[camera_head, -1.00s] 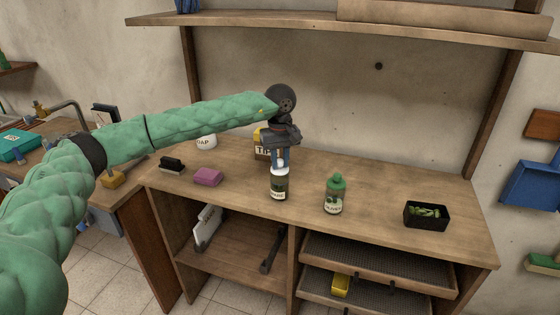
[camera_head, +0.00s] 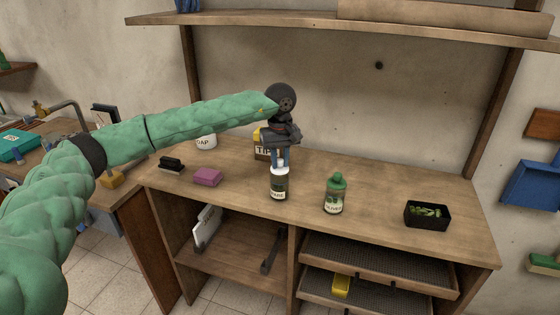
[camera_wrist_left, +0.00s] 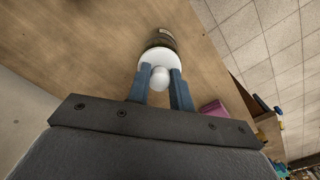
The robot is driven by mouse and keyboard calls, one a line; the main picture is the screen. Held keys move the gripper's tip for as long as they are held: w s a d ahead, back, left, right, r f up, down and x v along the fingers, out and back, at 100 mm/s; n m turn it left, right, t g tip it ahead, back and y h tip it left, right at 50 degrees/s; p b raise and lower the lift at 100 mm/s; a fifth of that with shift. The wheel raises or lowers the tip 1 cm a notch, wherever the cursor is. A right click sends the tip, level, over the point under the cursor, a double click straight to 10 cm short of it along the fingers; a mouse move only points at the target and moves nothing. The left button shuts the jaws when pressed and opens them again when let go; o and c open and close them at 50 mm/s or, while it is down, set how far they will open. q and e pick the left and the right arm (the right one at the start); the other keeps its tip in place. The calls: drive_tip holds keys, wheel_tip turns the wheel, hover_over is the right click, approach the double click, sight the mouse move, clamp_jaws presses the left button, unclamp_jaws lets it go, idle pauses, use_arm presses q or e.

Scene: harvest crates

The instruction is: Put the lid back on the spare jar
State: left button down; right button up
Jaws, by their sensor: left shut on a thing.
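The spare jar (camera_head: 279,188), dark with a pale label, stands upright on the wooden worktop. The white lid (camera_head: 279,170) is at the jar's mouth, with no clear gap; whether it is fully seated I cannot tell. My left gripper (camera_head: 280,161) points down over the jar, shut on the lid's round knob. In the left wrist view the blue fingers (camera_wrist_left: 159,84) are either side of the white knob (camera_wrist_left: 159,76), and the lid disc (camera_wrist_left: 160,55) covers the jar's top (camera_wrist_left: 160,39). My right gripper is not in view.
A green-topped olives jar (camera_head: 334,197) stands right of the spare jar. A black tray (camera_head: 427,224) with green pieces is farther right. A purple block (camera_head: 208,177), a black brush (camera_head: 171,164), a soap tub (camera_head: 207,141) and a tip box (camera_head: 262,152) are to the left and behind.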

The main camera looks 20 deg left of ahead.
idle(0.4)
use_arm(q)
drive_tip(key=c, duration=0.7)
unclamp_jaws()
drive_tip(key=shift+r+p, duration=0.35)
drive_tip(key=shift+r, duration=3.15)
clamp_jaws()
drive_tip(key=shift+f+b, duration=1.9)
drive_tip(key=shift+f, duration=0.7)
